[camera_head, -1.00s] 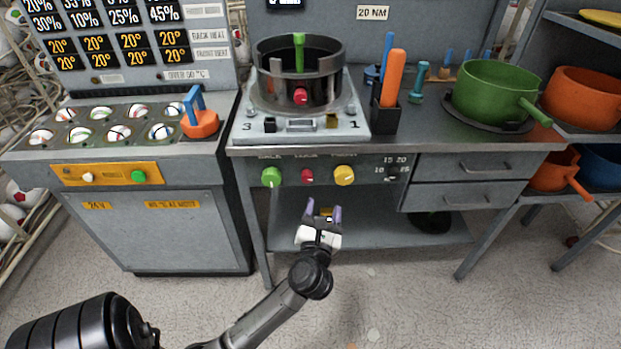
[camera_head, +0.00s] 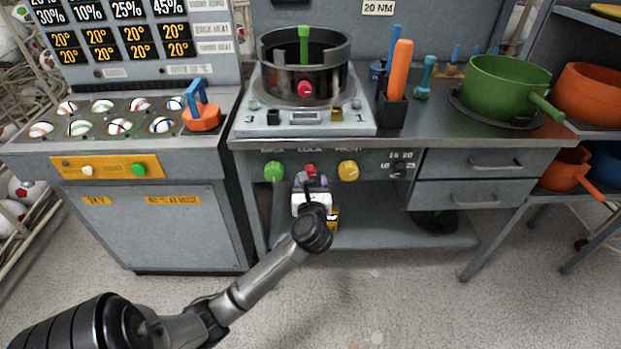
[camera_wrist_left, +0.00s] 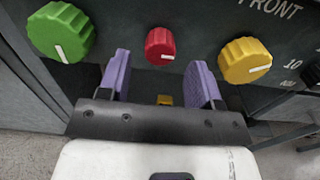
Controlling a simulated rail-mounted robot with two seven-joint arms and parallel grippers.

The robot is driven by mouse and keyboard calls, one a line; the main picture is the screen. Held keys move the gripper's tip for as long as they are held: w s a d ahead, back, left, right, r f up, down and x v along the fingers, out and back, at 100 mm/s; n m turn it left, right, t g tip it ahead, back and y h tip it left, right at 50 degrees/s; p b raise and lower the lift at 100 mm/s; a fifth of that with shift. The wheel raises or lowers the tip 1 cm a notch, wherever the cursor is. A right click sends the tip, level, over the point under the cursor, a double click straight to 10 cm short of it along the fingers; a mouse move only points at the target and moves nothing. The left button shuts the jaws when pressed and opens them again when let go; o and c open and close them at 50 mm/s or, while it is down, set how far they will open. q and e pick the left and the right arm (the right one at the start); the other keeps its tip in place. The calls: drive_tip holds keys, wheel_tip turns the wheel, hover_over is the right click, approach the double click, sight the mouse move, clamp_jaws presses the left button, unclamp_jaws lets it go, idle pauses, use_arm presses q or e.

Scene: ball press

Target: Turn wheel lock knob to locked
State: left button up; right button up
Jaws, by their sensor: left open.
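The red lock knob (camera_head: 310,169) sits on the bench's front panel between a green knob (camera_head: 274,171) and a yellow knob (camera_head: 348,171). In the left wrist view the red knob (camera_wrist_left: 160,46) has a white mark pointing right and slightly down. My left gripper (camera_head: 311,184) is open and empty just below and in front of the red knob. In the left wrist view its two purple fingers (camera_wrist_left: 160,75) stand apart, one on each side of the knob, not touching it. My right gripper is not in view.
In the wrist view, the green knob (camera_wrist_left: 61,32) is left of the fingers and the yellow knob (camera_wrist_left: 245,60) close to the right finger. The press (camera_head: 304,85) stands on the bench top above. Drawers (camera_head: 470,165) are to the right. The floor in front is clear.

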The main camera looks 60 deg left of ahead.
sight(311, 176)
use_arm(q)
drive_tip(key=shift+b+x, duration=0.5)
drive_tip(key=shift+x, duration=1.4)
